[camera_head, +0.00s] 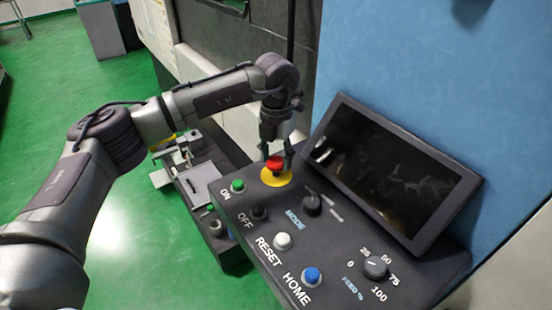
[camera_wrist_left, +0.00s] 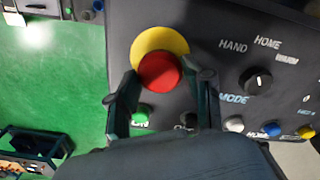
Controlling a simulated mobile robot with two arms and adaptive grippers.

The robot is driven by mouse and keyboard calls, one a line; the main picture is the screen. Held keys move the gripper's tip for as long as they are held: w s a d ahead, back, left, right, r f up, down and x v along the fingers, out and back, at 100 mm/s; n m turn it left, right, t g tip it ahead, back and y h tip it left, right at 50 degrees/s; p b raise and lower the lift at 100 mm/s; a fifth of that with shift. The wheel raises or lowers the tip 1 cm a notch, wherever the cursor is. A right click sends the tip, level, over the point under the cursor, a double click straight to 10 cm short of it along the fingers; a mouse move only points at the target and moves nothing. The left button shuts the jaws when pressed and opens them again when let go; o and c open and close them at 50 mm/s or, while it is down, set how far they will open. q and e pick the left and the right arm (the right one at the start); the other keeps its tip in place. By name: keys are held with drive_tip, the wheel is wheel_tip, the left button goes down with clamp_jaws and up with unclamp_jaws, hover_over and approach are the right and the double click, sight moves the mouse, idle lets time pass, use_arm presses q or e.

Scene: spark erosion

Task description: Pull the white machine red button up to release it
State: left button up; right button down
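The red button (camera_head: 275,162) sits on a yellow round base (camera_head: 276,179) at the far left corner of the dark control panel. My left gripper (camera_head: 276,155) is over the button, with its fingers pointing down. I cannot tell whether the fingertips touch the button. My right gripper is in neither view.
The panel (camera_head: 240,208) also carries a green ON button (camera_head: 237,185), a black OFF button (camera_head: 259,213), a white RESET button (camera_head: 282,240), a blue HOME button (camera_head: 311,275), and knobs. A tilted dark screen (camera_head: 390,170) stands close on the right. Green floor is open at left.

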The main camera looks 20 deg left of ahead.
sight(276, 161)
use_arm(q)
drive_tip(key=o, duration=0.4)
drive_tip(key=shift+r, duration=0.1)
drive_tip(key=shift+c, duration=0.2)
wheel_tip(276, 161, up, 12)
idle(0.4)
